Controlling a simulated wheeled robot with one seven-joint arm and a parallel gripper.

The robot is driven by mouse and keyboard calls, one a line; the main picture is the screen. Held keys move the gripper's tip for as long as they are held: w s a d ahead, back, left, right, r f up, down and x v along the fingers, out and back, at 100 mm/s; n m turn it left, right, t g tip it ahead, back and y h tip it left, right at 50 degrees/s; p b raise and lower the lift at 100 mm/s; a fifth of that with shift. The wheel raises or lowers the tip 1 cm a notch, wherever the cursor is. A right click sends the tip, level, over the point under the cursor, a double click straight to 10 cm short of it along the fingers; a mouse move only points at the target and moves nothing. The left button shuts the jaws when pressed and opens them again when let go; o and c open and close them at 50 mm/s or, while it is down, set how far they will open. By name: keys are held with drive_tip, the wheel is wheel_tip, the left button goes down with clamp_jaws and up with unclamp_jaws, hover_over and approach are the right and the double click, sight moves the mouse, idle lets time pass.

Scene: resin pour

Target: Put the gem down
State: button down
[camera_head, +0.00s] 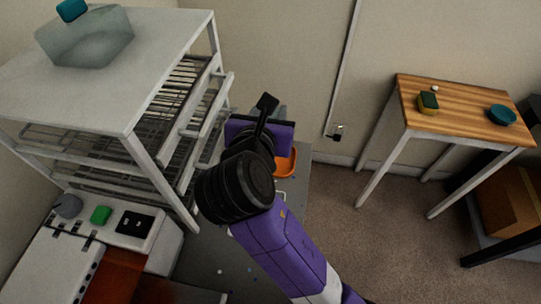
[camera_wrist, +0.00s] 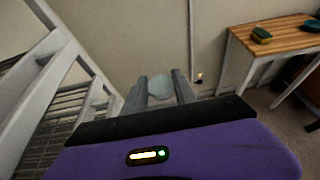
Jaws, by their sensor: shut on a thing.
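My gripper (camera_wrist: 160,88) is shut on the gem (camera_wrist: 161,87), a pale, translucent, rounded piece seen between the two grey fingers in the wrist view. The gem is held in the air, with the wall behind it. In the head view my gripper (camera_head: 279,112) is beside the white rack, mostly hidden behind my wrist. I cannot make out the gem in that view.
A white wire-shelf rack (camera_head: 122,118) stands at left with a translucent bin (camera_head: 85,45) on top. An orange container (camera_head: 286,164) sits below my gripper, partly hidden. A wooden table (camera_head: 462,104) at right holds a sponge (camera_head: 428,100) and a teal bowl (camera_head: 502,114), with bare wood between them.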

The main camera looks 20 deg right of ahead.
wheel_tip(320, 180, down, 15)
drive_tip(key=shift+f+b, duration=0.1)
drive_tip(key=shift+b, duration=0.55)
drive_tip(key=shift+f, duration=0.1)
drive_tip(key=c, duration=1)
unclamp_jaws()
drive_tip(key=shift+s+a+r, duration=0.2)
drive_tip(key=shift+a, duration=0.05)
drive_tip(key=v, duration=1.1)
drive_tip(key=shift+s+a, duration=0.1)
drive_tip(key=shift+s, duration=0.1)
drive_tip(key=shift+s, duration=0.1)
